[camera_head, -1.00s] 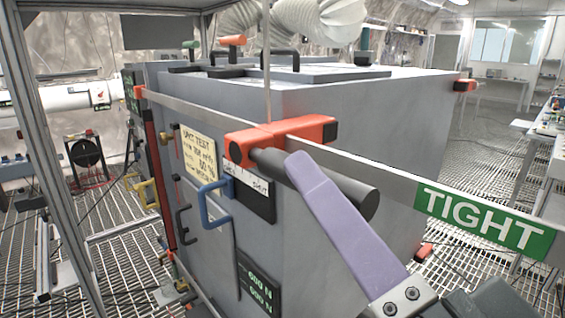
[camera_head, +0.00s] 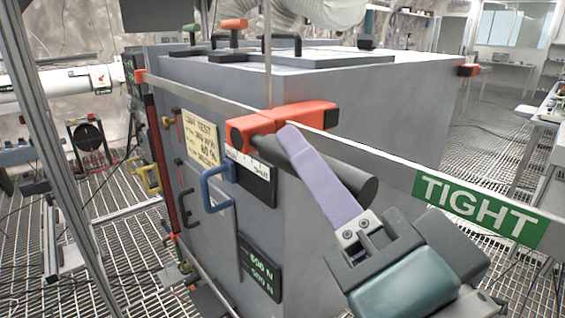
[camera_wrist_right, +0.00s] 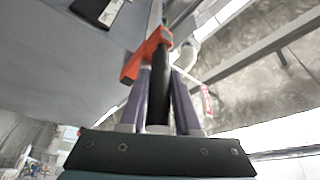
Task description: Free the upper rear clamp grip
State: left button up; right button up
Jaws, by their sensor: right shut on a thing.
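The upper rear clamp has a red body (camera_head: 285,122) at the upper corner of the big grey box. Its black cylindrical grip (camera_head: 350,180) points toward the lower right. My right gripper (camera_head: 292,138) has purple fingers and comes in from the lower right. One finger lies across the near side of the grip; the other is hidden in the head view. In the right wrist view, the black grip (camera_wrist_right: 160,90) stands between the two purple fingers, below the red clamp body (camera_wrist_right: 147,60). My left gripper is not in view.
A metal strap (camera_head: 400,172) with a green TIGHT label (camera_head: 480,208) runs right from the clamp. A blue handle (camera_head: 216,190) and a yellow note (camera_head: 201,138) are on the box's left face. A grey post (camera_head: 60,150) stands at the left.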

grip_shut()
dwell(0.3)
dwell(0.6)
